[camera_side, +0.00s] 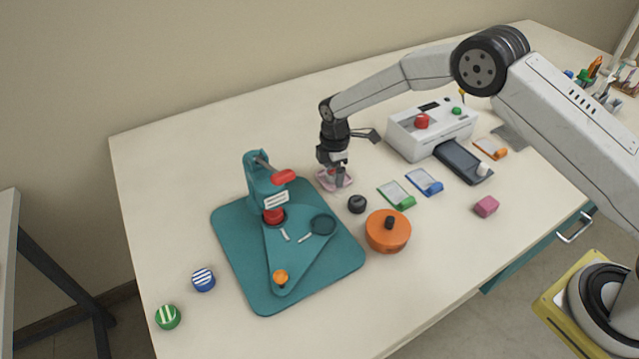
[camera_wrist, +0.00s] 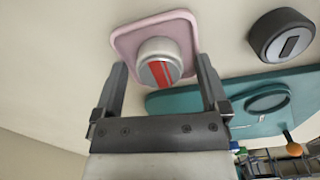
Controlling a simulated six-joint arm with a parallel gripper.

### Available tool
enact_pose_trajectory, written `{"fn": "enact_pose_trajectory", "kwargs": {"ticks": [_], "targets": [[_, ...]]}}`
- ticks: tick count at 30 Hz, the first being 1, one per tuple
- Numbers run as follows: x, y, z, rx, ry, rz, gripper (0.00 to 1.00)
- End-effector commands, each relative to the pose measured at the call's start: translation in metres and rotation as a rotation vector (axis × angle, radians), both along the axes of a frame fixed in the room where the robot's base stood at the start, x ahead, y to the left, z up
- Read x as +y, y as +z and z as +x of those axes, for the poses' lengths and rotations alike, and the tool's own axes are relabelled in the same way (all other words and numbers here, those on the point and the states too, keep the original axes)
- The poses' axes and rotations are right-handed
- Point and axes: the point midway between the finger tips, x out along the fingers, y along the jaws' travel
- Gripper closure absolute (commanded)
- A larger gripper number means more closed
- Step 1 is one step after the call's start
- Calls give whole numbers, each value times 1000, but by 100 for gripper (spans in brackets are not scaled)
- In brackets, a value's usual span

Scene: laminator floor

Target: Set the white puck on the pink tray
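The pink tray (camera_side: 324,184) lies on the table behind the teal mat, under my gripper (camera_side: 338,177). In the wrist view the pink tray (camera_wrist: 126,42) has raised rounded edges. The white puck (camera_wrist: 147,48), with a red stripe on its face, appears to rest on the tray; it is mostly hidden by my gripper in the side view. In the wrist view my gripper (camera_wrist: 161,62) is open, one finger on each side of the puck, with a visible gap at both sides.
A black puck (camera_side: 357,204) sits near the tray, close to the teal mat (camera_side: 232,245) with its teal press. An orange round container (camera_side: 388,232), green (camera_side: 396,195) and blue (camera_side: 424,181) card holders and a white laminator (camera_side: 430,128) stand to the right. Striped pucks lie front left.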

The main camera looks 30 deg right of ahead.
Motion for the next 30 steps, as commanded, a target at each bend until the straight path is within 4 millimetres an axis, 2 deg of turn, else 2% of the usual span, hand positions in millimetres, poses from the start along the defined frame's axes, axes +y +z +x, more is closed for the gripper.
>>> {"fn": "enact_pose_trajectory", "kwargs": {"ticks": [8, 14, 20, 30], "targets": [[0, 2, 0, 0, 0, 0, 6], [0, 14, 0, 0, 0, 0, 6], [0, 39, 0, -2, 0, 0, 6], [0, 95, -1, -3, 0, 0, 6]]}}
